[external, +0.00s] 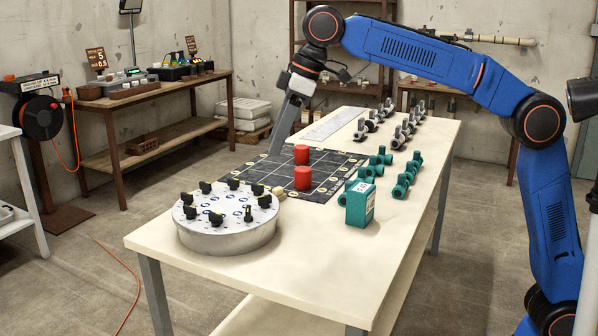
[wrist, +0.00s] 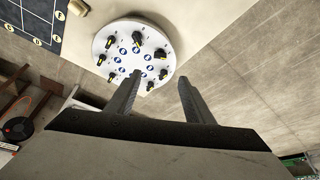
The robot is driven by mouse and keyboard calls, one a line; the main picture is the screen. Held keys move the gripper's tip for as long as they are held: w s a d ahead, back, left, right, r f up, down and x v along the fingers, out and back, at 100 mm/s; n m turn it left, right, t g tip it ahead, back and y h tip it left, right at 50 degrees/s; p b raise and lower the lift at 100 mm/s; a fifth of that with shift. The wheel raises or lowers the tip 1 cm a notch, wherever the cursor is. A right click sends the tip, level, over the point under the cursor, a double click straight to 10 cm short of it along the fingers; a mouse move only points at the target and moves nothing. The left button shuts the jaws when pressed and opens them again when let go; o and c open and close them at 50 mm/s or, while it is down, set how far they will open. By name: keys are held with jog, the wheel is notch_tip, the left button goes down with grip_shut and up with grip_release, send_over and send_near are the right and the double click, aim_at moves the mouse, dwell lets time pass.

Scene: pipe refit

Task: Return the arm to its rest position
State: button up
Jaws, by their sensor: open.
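My blue arm (external: 400,52) reaches from the right side of the external view over the table, bent at the elbow. My gripper (external: 277,150) hangs down above the far left part of the dark grid mat and looks empty. In the wrist view my gripper (wrist: 160,82) shows two grey fingers spread apart with nothing between them. The round dial plate (wrist: 110,38) with black knobs lies beyond the fingertips in that view. It also shows on the near left of the table (external: 230,235).
Two red cylinders (external: 303,177) stand on the grid mat (external: 335,165). A teal box (external: 360,204), teal fittings (external: 403,180) and grey-black fittings (external: 402,133) stand on the right of the table (external: 300,250). A side bench (external: 165,98) stands at the back left. Floor around the table is mostly clear.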

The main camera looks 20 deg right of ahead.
jog(key=shift+r, duration=0.15)
dwell(0.4)
jog(key=w+d+f+m+t, duration=0.15)
jog(key=w+d, duration=0.25)
jog(key=d, duration=0.5)
jog(key=w+d+m, duration=0.2)
jog(key=w+d, duration=0.1)
jog(key=d, duration=0.5)
jog(key=w+d+f+m, duration=0.1)
jog(key=w+d, duration=0.3)
jog(key=d, duration=0.5)
jog(key=s+d+f+m+t+h, duration=0.15)
jog(key=d+f, duration=0.25)
jog(key=d, duration=0.6)
jog(key=d+f+m, duration=0.2)
jog(key=d+f, duration=0.1)
jog(key=d, duration=0.8)
jog(key=s+d+f+m+h, duration=0.1)
jog(key=s+d+f+m, duration=0.2)
jog(key=s+d+f, duration=0.5)
jog(key=s+d+f+m+h, duration=0.2)
jog(key=s+d+f+m, duration=0.2)
jog(key=s+d+f, duration=0.5)
jog(key=d+f, duration=0.5)
jog(key=shift+s+d+t, duration=0.15)
jog(key=shift+s+t, duration=0.15)
